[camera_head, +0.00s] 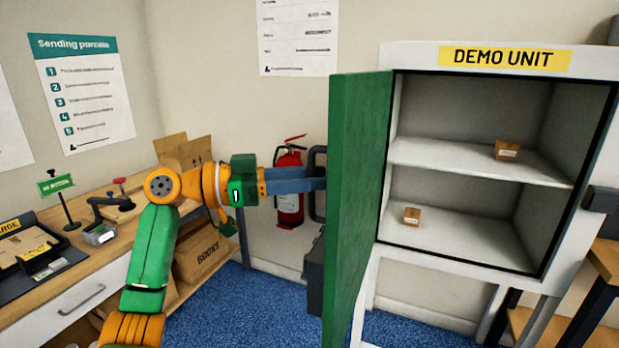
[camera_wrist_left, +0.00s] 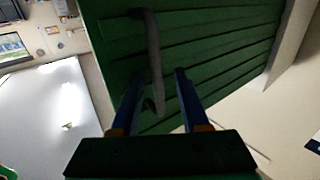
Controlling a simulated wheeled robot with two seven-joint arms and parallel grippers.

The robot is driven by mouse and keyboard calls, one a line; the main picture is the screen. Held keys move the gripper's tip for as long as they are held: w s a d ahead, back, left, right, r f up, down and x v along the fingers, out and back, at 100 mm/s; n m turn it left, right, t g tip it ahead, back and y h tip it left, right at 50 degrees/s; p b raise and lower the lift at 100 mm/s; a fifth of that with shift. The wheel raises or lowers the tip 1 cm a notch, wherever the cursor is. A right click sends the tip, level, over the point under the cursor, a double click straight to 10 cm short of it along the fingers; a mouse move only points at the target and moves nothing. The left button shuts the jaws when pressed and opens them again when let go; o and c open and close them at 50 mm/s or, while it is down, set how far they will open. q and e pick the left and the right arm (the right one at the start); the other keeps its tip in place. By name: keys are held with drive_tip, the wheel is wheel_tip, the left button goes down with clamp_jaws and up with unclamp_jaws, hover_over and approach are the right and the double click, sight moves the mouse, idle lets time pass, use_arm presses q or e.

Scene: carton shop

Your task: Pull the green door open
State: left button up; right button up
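The green door (camera_head: 358,190) stands wide open on the left side of the white cabinet (camera_head: 480,55), seen nearly edge-on. Its grey bar handle (camera_head: 316,205) is on the face turned to the left. The door (camera_wrist_left: 210,50) and handle (camera_wrist_left: 153,55) fill much of the left wrist view. My left gripper (camera_head: 315,178) is at the handle; in the wrist view its two blue fingers (camera_wrist_left: 157,95) are spread, with the handle's lower part between them and gaps showing on both sides. My right gripper is not in view.
Small cartons sit on the upper shelf (camera_head: 507,151) and lower shelf (camera_head: 412,216) inside the cabinet. A red fire extinguisher (camera_head: 289,190) is on the wall behind my left gripper. A wooden bench (camera_head: 60,285) stands at the left. Blue carpet (camera_head: 245,310) is open in front.

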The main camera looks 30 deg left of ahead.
use_arm(q)
drive_tip(key=b+v, duration=0.2)
drive_tip(key=v, duration=0.5)
idle(0.3)
